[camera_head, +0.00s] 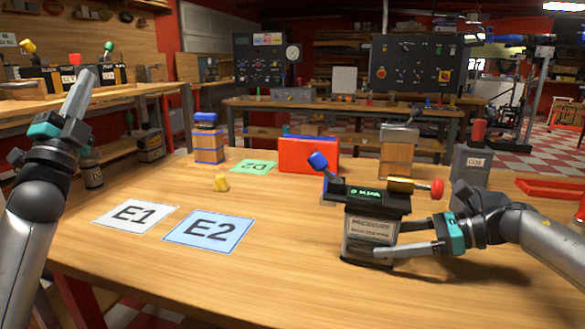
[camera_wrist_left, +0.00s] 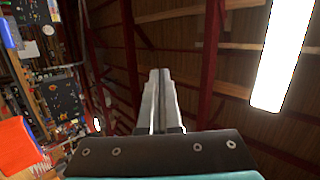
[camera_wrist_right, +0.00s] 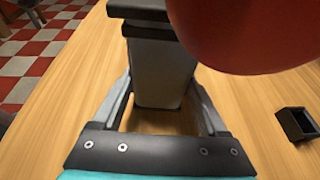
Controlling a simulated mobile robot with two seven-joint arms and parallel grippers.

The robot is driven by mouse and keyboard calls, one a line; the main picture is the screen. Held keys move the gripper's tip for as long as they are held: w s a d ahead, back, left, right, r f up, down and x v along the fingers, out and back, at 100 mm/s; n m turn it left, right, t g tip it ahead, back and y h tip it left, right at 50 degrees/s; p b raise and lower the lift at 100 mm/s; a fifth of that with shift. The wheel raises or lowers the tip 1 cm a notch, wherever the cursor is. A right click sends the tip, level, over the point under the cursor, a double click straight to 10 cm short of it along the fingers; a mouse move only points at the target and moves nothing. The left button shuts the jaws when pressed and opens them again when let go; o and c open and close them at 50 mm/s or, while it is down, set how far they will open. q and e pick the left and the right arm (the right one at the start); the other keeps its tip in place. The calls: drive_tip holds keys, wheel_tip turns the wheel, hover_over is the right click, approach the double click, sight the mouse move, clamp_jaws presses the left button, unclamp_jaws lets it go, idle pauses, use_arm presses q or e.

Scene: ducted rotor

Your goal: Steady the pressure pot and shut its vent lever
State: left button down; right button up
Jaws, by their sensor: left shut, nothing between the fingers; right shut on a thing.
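The pressure pot (camera_head: 368,232), a dark-topped grey device with a pale label and a lit green display, stands upright on the wooden table. A lever with a blue tip (camera_head: 318,161) rises at a slant from its left side. A yellow part with a red knob (camera_head: 437,188) sticks out to its right; the red knob looms large in the right wrist view (camera_wrist_right: 255,30). I cannot tell which is the vent lever. My right gripper (camera_head: 384,247) is shut on the pot's body, one finger on each side. My left gripper (camera_head: 88,82) is shut and empty, raised at the left, pointing up.
Flat cards E1 (camera_head: 134,215), E2 (camera_head: 209,232) and D2 (camera_head: 254,167) lie left of the pot. The front left of the table is clear.

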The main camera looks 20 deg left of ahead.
use_arm(q)
drive_tip(key=w+d+r+m+g+h, duration=0.1)
drive_tip(key=w+d+m+g+h, duration=0.1)
drive_tip(key=d+m+h, duration=1.1)
drive_tip(key=m+g+h, duration=0.8)
drive_tip(key=m+g, duration=0.9)
approach(315, 170)
drive_tip(key=s+f+x, duration=0.1)
drive_tip(key=x, duration=0.4)
drive_tip(key=shift+w+d+r, duration=0.4)
drive_tip(key=shift+w+r, duration=0.05)
drive_tip(key=shift+w, duration=0.2)
